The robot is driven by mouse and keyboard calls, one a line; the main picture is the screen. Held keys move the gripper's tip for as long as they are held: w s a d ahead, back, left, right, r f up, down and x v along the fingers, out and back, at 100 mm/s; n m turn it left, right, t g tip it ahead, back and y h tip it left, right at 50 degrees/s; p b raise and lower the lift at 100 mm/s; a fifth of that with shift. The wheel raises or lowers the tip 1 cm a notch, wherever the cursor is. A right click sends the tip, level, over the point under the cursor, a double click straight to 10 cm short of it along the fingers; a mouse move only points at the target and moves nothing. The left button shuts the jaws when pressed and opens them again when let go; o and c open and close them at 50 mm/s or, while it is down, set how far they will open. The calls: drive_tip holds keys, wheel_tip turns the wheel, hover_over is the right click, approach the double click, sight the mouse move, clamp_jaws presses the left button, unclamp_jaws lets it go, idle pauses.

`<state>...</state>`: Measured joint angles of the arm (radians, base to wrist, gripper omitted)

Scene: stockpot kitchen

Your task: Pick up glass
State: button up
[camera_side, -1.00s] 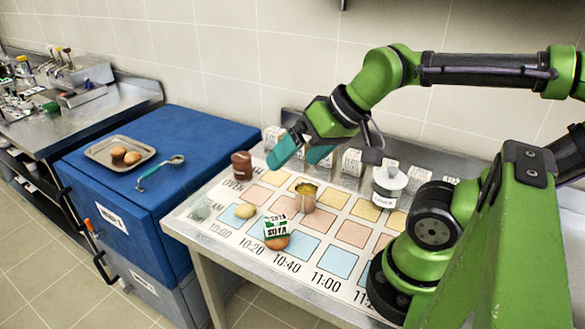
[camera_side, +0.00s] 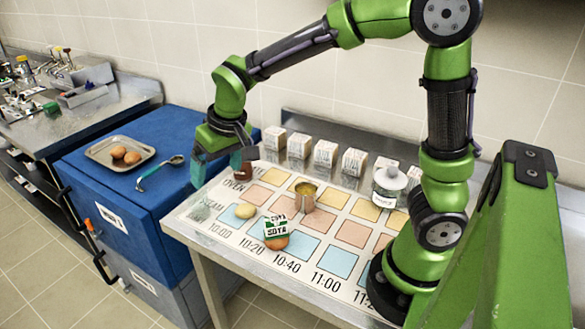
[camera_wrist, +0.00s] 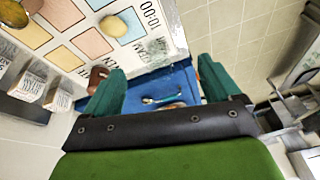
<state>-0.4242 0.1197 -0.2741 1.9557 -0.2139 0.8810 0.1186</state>
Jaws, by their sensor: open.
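The clear glass (camera_wrist: 156,47) shows faintly in the wrist view at the table corner near the 10:00 label, ahead of the fingertips. In the side view I cannot make it out clearly. My gripper (camera_side: 218,172) is open, pointing down over the table's left end beside the blue cabinet. In the wrist view, my gripper (camera_wrist: 163,75) has its two green fingers wide apart with nothing held between them. The fingers are apart from the glass.
A brown cup (camera_side: 243,172) is partly hidden behind my gripper. The printed table (camera_side: 350,295) holds a metal pot (camera_side: 305,197), a soya container (camera_side: 276,233), a potato-like item (camera_side: 245,211), a lidded jar (camera_side: 389,187) and several white boxes. The blue cabinet (camera_side: 180,205) bears a tray (camera_side: 97,150) and a ladle (camera_side: 157,172).

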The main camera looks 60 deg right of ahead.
drive_tip(key=h, duration=0.1)
approach(196, 197)
wheel_tip(196, 197, up, 3)
drive_tip(key=d, duration=0.1)
drive_tip(key=shift+t, duration=0.3)
drive_tip(key=x, duration=1.6)
drive_tip(key=shift+d+f, duration=0.25)
drive_tip(key=shift+d, duration=0.15)
